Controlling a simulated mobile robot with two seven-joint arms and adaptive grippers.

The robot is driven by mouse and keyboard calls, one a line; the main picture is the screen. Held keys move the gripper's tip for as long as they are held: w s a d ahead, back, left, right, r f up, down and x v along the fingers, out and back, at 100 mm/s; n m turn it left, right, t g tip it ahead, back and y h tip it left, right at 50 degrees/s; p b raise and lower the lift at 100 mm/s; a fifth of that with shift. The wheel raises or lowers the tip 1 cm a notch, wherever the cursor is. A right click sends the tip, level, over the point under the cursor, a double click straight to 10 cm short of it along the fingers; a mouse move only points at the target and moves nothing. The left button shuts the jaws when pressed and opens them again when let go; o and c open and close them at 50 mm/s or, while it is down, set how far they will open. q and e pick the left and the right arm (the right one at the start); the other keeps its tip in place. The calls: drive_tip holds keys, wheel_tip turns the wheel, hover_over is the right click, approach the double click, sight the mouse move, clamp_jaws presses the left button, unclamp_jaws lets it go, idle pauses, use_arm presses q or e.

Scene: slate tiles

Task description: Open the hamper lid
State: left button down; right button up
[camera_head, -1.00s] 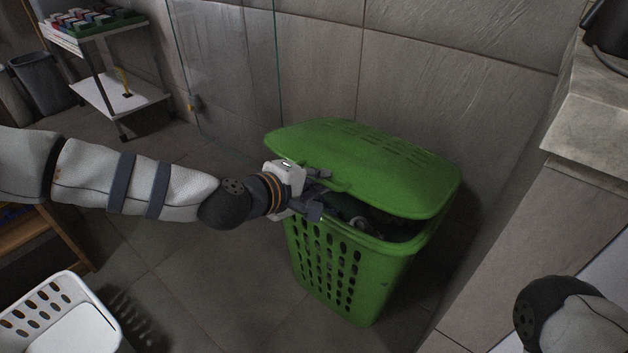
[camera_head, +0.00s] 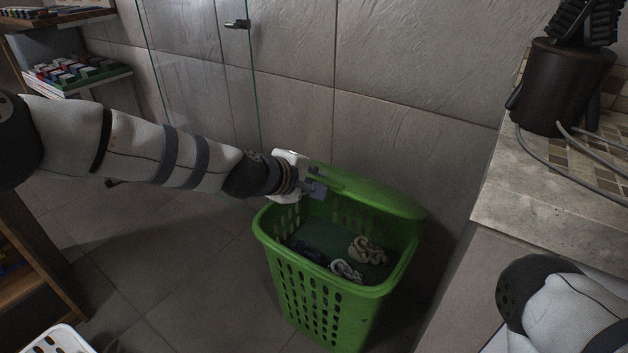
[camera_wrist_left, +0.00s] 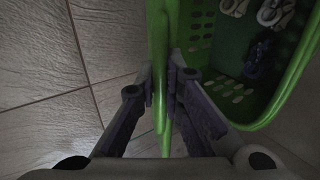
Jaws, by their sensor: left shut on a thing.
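The green hamper (camera_head: 322,303) stands on the tiled floor near the wall, with perforated sides. Its green lid (camera_head: 373,193) is raised steeply at the back, and the inside shows. Pale and dark crumpled items (camera_head: 366,250) lie at the bottom. My left gripper (camera_head: 316,189) is at the left part of the lid, shut on its edge. In the left wrist view the lid (camera_wrist_left: 158,40) shows edge-on between the two fingers (camera_wrist_left: 168,95), with the hamper's interior to the right. My right gripper is out of view; only part of my right arm shows at lower right.
A stone-topped counter (camera_head: 545,190) with a dark pot (camera_head: 562,85) and cables stands at right. A glass panel (camera_head: 195,60) and a shelf with colourful items (camera_head: 80,72) are at left. A white basket (camera_head: 62,340) is at lower left. Floor left of the hamper is clear.

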use_arm(q)
drive_tip(key=c, duration=1.7)
unclamp_jaws()
drive_tip(key=v, duration=1.2)
